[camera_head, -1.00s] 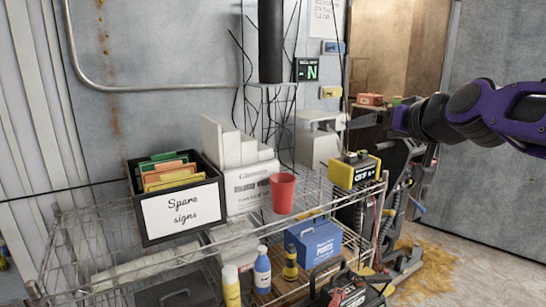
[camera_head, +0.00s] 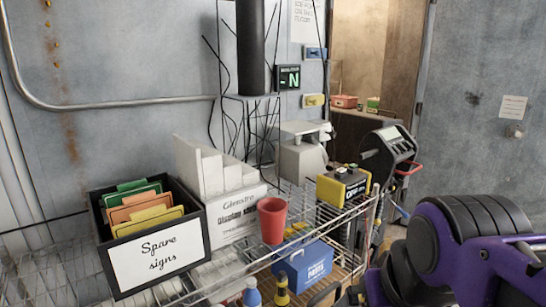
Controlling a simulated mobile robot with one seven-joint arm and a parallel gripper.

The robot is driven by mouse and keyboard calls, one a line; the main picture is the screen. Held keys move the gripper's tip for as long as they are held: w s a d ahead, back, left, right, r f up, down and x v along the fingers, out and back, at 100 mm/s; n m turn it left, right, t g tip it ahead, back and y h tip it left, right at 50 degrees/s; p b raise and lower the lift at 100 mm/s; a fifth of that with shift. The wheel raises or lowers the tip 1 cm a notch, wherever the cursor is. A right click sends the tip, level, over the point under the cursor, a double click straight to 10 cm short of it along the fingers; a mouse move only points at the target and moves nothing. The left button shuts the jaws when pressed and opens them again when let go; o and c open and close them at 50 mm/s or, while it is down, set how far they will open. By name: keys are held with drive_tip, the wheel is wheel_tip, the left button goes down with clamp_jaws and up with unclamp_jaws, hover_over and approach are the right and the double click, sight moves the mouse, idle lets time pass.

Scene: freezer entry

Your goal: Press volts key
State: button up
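I cannot make out a key marked volts. A yellow and black box-shaped device (camera_head: 344,186) sits on the right end of the wire rack's top shelf, with small dark parts on its top and lettering on its front too small to read. A small black display (camera_head: 288,77) on the wall shows a green N. A blue plate (camera_head: 314,53) and a yellow plate (camera_head: 313,100) are on the wall near it. My purple and black arm fills the lower right. My gripper is not in view, so its fingers cannot be judged.
The wire rack (camera_head: 50,262) holds a black "Spare signs" box (camera_head: 204,240), a white carton (camera_head: 236,216), a red cup (camera_head: 272,220) and a blue case (camera_head: 303,266). A dark machine with a red handle (camera_head: 409,169) stands behind the yellow device. A doorway opens at the back.

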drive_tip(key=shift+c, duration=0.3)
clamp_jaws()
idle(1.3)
